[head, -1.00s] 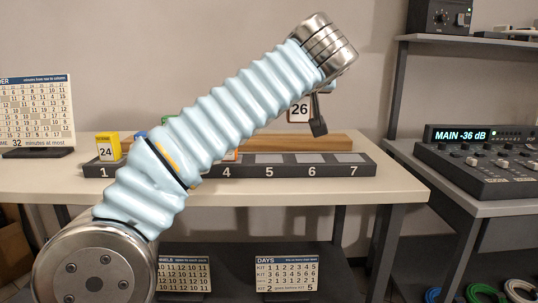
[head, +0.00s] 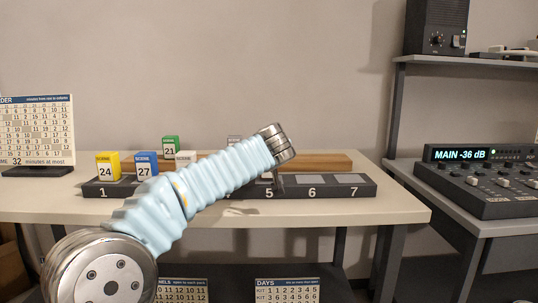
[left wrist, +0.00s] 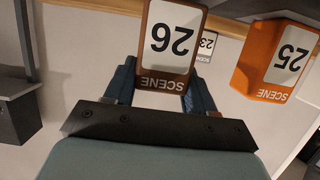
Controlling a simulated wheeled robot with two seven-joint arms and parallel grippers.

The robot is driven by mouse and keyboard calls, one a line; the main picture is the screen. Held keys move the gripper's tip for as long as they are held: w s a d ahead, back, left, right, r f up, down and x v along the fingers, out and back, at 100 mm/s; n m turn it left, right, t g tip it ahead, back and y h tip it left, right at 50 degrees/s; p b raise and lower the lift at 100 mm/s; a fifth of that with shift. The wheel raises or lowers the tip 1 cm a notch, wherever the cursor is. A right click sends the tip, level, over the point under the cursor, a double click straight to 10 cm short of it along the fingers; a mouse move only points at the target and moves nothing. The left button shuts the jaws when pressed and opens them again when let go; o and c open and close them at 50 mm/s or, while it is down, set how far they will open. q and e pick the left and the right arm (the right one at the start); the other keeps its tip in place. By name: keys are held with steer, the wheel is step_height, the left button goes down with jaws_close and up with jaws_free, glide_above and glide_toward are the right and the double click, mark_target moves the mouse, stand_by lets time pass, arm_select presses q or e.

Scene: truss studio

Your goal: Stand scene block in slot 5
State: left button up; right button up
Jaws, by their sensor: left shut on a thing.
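My left gripper (left wrist: 160,86) is shut on a brown scene block numbered 26 (left wrist: 172,40), which sits between its two fingers in the left wrist view. Slots 6 and 7 are empty. A yellow block 24 (head: 108,166) stands in slot 1 and a blue block 27 (head: 147,164) in slot 2. My right gripper is not in view.
An orange block 25 (left wrist: 275,60) stands close beside the held block in the left wrist view. A white block 23 (left wrist: 206,45) is farther off. A green block 21 (head: 170,147) is behind the rack, near a wooden board (head: 325,160). A calendar sign (head: 38,130) stands at left.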

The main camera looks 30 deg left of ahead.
arm_select(q)
steer(key=shift+f, duration=0.2)
steer(key=shift+f, duration=0.2)
steer(key=o, duration=1.1)
steer(key=shift+r, duration=0.1)
steer(key=shift+r, duration=0.25)
steer(key=b+v, duration=0.2)
steer(key=v, duration=1)
steer(key=shift+d+b, duration=0.1)
steer(key=shift+b, duration=0.25)
